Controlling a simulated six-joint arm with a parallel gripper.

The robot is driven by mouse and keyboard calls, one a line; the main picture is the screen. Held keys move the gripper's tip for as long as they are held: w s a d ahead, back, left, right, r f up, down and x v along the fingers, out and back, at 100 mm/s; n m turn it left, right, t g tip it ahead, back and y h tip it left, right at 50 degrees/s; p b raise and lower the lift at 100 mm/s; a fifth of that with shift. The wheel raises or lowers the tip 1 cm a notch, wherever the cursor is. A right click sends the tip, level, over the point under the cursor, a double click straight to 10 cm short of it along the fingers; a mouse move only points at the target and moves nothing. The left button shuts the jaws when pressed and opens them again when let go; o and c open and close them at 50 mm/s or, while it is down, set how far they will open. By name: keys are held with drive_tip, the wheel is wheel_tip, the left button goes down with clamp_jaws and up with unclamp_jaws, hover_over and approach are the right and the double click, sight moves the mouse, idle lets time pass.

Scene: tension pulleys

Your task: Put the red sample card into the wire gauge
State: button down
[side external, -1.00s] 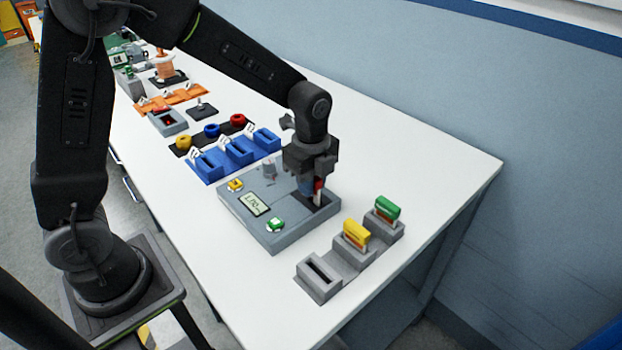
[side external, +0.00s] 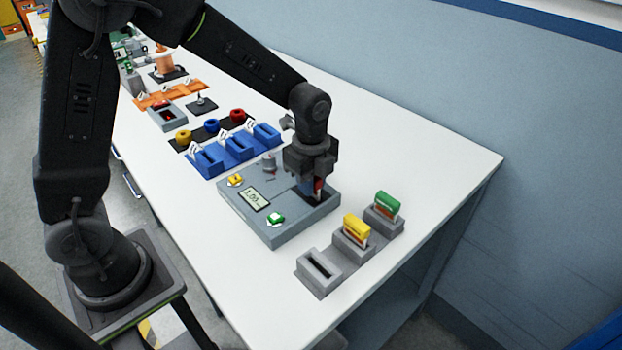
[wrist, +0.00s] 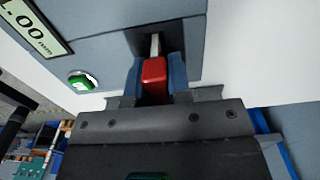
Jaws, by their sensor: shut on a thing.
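The red sample card (wrist: 153,78) is between the blue fingers of my gripper (wrist: 156,80) in the wrist view. Its lower, pale part reaches into the dark slot of the wire gauge. The wire gauge (side external: 290,235) is a grey box with a display, a yellow button and a green button. In the side external view my gripper (side external: 311,187) points down over the recess at the gauge's right end, shut on the card. A bit of red shows there between the fingers. How deep the card sits is hard to tell.
A grey stepped holder (side external: 318,282) stands in front of the gauge, with an empty front slot and a yellow card (side external: 356,229) and a green card (side external: 388,205) in the others. Blue holders (side external: 238,150) stand behind the gauge. The table's right side is clear.

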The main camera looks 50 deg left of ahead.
drive_tip(key=shift+f, duration=0.15)
drive_tip(key=c, duration=1.5)
unclamp_jaws()
drive_tip(key=o, duration=0.5)
drive_tip(key=shift+o, duration=0.5)
drive_tip(key=shift+o, duration=1.2)
drive_tip(key=shift+r, duration=4)
